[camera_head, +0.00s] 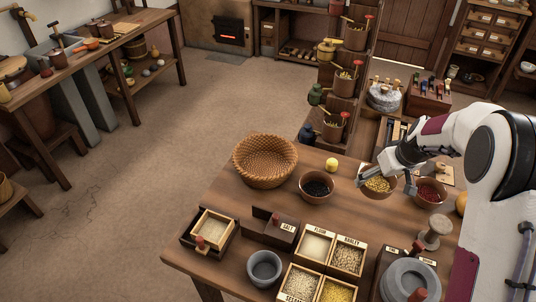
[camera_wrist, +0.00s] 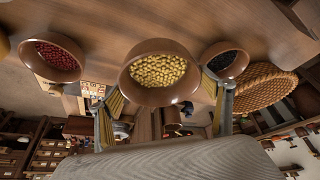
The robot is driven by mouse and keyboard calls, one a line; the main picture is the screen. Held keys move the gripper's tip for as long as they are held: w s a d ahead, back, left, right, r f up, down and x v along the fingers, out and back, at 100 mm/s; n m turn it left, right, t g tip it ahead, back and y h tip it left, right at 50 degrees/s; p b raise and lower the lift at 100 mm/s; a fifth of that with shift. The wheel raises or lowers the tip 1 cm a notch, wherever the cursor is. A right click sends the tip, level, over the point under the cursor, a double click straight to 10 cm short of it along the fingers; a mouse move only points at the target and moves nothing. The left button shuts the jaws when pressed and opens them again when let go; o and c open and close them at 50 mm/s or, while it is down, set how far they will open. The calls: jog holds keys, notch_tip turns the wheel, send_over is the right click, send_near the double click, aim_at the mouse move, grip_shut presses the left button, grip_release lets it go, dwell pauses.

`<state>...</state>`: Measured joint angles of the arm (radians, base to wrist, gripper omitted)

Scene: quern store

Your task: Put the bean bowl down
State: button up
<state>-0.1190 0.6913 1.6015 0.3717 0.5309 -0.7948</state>
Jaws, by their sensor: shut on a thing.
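The bean bowl (camera_head: 378,193) is a brown bowl holding yellow bean-like pieces, towards the right of the wooden table (camera_head: 240,222). My gripper (camera_head: 376,178) is shut on it from the far right. In the wrist view the bowl (camera_wrist: 160,95) fills the upper middle, between my two fingers (camera_wrist: 165,112). The bowl looks about level, with its contents inside. I cannot tell whether its base touches the table or hangs just above it.
A bowl of red pieces (camera_head: 431,192) stands close on the right. A bowl of dark pieces (camera_head: 316,190) stands on the left, with a yellow ball (camera_head: 332,165) and wicker basket (camera_head: 264,178) nearby. Grain boxes (camera_head: 318,262) and a grey bowl (camera_head: 264,268) are in front.

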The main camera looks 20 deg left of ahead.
jog(key=s+a+r, duration=0.1)
jog(key=a+r, duration=0.2)
jog(key=a, duration=0.8)
jog(key=s+a+r+n, duration=0.1)
jog(key=a+r, duration=0.2)
jog(key=a, duration=0.9)
jog(key=s+a+r, duration=0.1)
jog(key=a+r, duration=0.3)
jog(key=a, duration=0.7)
jog(key=shift+a+n+g, duration=0.25)
jog(key=shift+n+g, duration=0.05)
jog(key=shift+n, duration=0.1)
jog(key=shift+s, duration=0.1)
jog(key=shift+f, duration=2.45)
jog(key=shift+f, duration=2.5)
